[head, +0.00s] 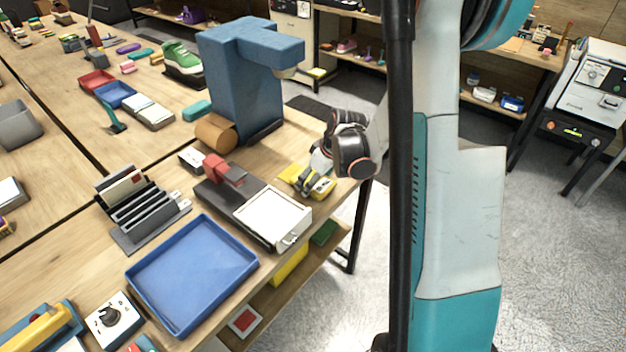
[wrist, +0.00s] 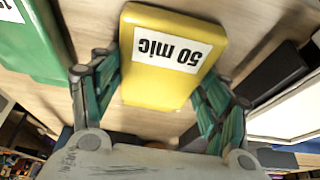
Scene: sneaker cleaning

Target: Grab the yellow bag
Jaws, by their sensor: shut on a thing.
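The yellow bag, a box-like block with a white label reading "50 mic", is in the middle of the wrist view (wrist: 155,85). The label is upside down there. My gripper (wrist: 160,92) has a green finger on each side of it and is shut on it. In the head view my gripper (head: 308,181) is at the right edge of the workbench, with the yellow bag (head: 323,188) showing on both sides of the fingers. I cannot tell whether the bag touches the bench.
A green block with a white label (wrist: 30,45) lies left of the bag in the wrist view. A white-topped device (head: 272,216) and a blue tray (head: 190,272) stand on the bench. A tall blue machine (head: 243,85) stands behind. Another yellow block (head: 289,266) is on the lower shelf.

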